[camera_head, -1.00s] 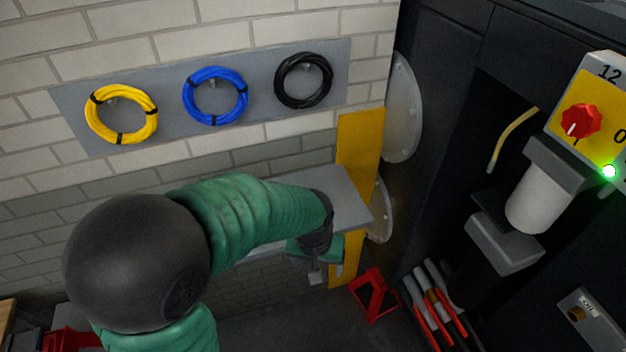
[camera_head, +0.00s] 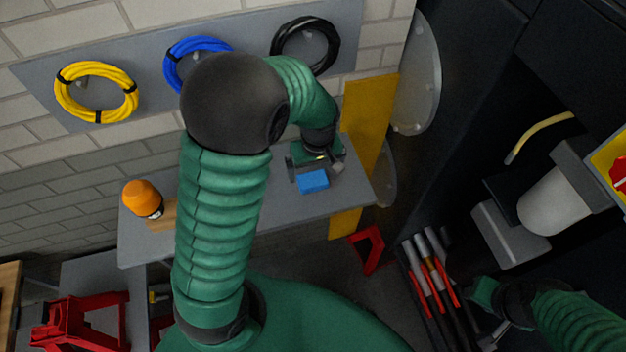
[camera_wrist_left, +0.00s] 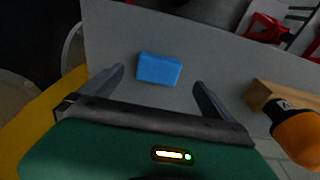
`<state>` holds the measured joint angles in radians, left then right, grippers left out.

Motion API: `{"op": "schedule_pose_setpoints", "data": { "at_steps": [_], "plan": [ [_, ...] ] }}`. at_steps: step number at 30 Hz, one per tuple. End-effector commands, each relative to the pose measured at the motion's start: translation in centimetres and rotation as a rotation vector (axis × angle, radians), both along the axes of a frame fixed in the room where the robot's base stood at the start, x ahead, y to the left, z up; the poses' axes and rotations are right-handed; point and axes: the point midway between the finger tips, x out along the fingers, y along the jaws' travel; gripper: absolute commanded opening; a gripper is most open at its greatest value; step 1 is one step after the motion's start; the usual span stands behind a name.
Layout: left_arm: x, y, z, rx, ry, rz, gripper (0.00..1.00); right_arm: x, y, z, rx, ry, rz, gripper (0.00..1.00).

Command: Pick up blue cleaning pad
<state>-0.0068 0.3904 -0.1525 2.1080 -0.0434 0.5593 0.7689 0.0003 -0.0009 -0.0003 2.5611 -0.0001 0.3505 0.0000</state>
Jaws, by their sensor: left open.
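The blue cleaning pad (camera_head: 313,181) is a small blue block lying on the grey shelf (camera_head: 295,212) near its right end. My left gripper (camera_head: 316,172) is over the shelf at the pad, with its jaws apart. In the left wrist view the blue pad (camera_wrist_left: 159,69) shows between and just beyond the two open fingers of the left gripper (camera_wrist_left: 160,77), nothing held. My right gripper (camera_head: 490,315) is at the lower right, partly visible; its jaws are unclear.
An orange-capped bottle (camera_head: 146,198) stands at the shelf's left, by a wooden block (camera_wrist_left: 272,97). A yellow panel (camera_head: 366,115) is at the shelf's right end. Yellow (camera_head: 97,92), blue and black coils hang on the wall. Red stands (camera_head: 368,249) are below.

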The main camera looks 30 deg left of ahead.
Motion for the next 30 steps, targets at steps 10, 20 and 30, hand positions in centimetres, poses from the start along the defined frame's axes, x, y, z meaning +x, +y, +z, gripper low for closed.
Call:
{"op": "schedule_pose_setpoints", "data": {
  "at_steps": [10, 20, 30],
  "plan": [
    [-0.1, 0.6, -4.6, -0.001, 0.005, 0.001, 1.0, 0.0, 0.0, 2.0, 0.0, -0.001, 0.001, 0.36],
    [0.4, 0.6, -7.0, 0.0, -0.003, -0.001, 1.0, 0.0, 0.0, 1.9, 0.0, -0.001, 0.0, 0.36],
    [0.4, 0.7, -6.9, -0.001, -0.003, -0.001, 0.59, 0.0, 0.0, 1.9, 0.0, -0.001, 0.0, 0.36]
  ]
}}
